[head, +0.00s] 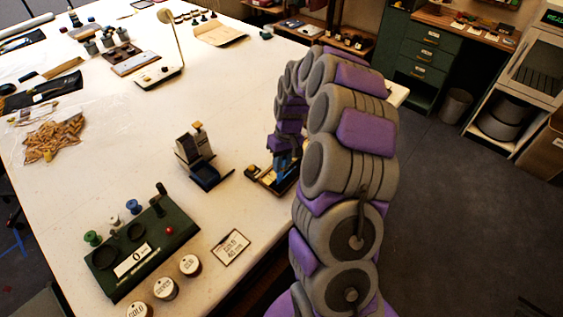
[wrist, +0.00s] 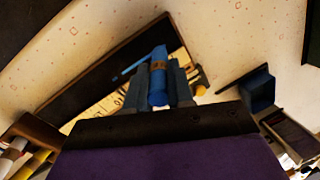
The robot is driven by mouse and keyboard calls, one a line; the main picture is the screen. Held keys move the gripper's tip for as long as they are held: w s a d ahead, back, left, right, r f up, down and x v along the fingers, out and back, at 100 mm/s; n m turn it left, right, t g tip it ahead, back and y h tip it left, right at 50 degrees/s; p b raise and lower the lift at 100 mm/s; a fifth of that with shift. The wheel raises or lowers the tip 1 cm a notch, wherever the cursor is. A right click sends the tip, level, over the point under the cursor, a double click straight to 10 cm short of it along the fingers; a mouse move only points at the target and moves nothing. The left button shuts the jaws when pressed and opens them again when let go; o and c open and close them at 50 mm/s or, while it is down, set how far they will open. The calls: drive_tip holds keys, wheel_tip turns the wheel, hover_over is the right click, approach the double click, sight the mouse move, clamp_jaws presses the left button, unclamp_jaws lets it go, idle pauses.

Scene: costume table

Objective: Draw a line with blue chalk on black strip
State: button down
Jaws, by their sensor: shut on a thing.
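A blue chalk (wrist: 158,88) with a brown band stands between the fingers of my gripper (wrist: 157,75) in the wrist view. The gripper is shut on it. The chalk's far end lies over the black strip (wrist: 92,88), which runs diagonally across the wrist view. A light blue streak (wrist: 130,67) lies on the strip, reaching from the left to beside the chalk. Whether the tip touches the strip cannot be told. In the head view my gripper (head: 284,150) is over a small dark board (head: 262,181) near the table's right edge, partly hidden by my arm.
A green board with pots (head: 135,258), several round labelled tins (head: 165,288) and a "GOLD" card (head: 231,247) lie nearer. The middle of the white table (head: 235,95) is clear.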

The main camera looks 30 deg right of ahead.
drive_tip(key=shift+f, duration=0.15)
drive_tip(key=shift+d, duration=0.1)
idle(0.3)
drive_tip(key=shift+w+d, duration=0.2)
drive_tip(key=shift+d, duration=0.25)
drive_tip(key=shift+w+d, duration=0.2)
drive_tip(key=shift+d, duration=0.25)
drive_tip(key=shift+d, duration=0.1)
drive_tip(key=shift+w+d+p, duration=0.25)
drive_tip(key=shift+d+p, duration=0.05)
drive_tip(key=shift+d, duration=0.5)
drive_tip(key=shift+d, duration=0.1)
drive_tip(key=shift+w+d, duration=0.25)
drive_tip(key=shift+d, duration=0.25)
drive_tip(key=shift+w+d, duration=0.2)
drive_tip(key=shift+d, duration=0.3)
drive_tip(key=shift+d, duration=0.15)
drive_tip(key=shift+w+d, duration=0.1)
drive_tip(key=shift+d, duration=0.1)
